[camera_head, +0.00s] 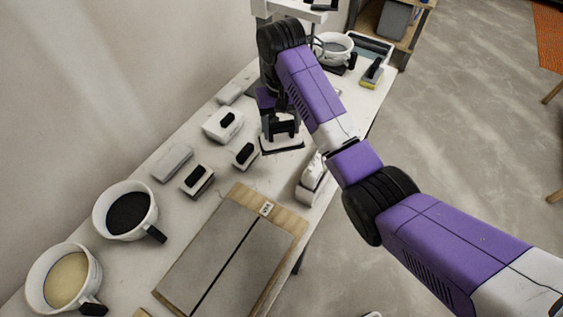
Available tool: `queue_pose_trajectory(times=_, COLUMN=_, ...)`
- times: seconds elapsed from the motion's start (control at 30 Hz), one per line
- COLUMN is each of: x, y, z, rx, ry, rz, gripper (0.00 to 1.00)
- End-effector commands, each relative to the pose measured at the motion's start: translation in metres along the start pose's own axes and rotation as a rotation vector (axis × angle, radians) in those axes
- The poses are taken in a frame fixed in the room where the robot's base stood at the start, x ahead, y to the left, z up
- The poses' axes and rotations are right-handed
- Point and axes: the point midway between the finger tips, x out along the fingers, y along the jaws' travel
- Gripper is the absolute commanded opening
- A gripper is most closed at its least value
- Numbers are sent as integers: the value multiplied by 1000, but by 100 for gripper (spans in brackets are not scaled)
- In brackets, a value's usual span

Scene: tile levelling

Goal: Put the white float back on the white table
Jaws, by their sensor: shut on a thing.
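My gripper (281,124) points down over the far half of the white table (272,176). It is shut on the white float (284,148), which has a flat pale plate with a dark edge and a dark handle. The float is roughly level, low over the table top. I cannot tell whether its plate touches the table. The fingers and wrist hide part of the handle.
Nearby lie a white block with a black grip (222,125), smaller black-topped blocks (197,180) and a white tool (312,180). A grey tiled board (220,262) lies in front.

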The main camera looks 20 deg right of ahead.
Motion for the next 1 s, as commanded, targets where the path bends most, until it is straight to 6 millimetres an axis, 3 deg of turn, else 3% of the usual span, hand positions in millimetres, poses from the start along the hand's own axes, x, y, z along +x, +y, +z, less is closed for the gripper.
queue_pose_trajectory(times=0.03, x=17, y=-1, z=0, rx=-1, ry=1, rz=-1, gripper=4)
queue_pose_trajectory(times=0.4, x=79, y=0, z=0, rx=0, ry=-1, rz=0, gripper=4)
queue_pose_trajectory(times=0.63, x=97, y=0, z=0, rx=-1, ry=0, rz=0, gripper=4)
queue_pose_trajectory(times=0.83, x=126, y=0, z=0, rx=-1, ry=-1, rz=0, gripper=4)
queue_pose_trajectory(times=1.0, x=133, y=0, z=0, rx=-1, ry=2, rz=-1, gripper=4)
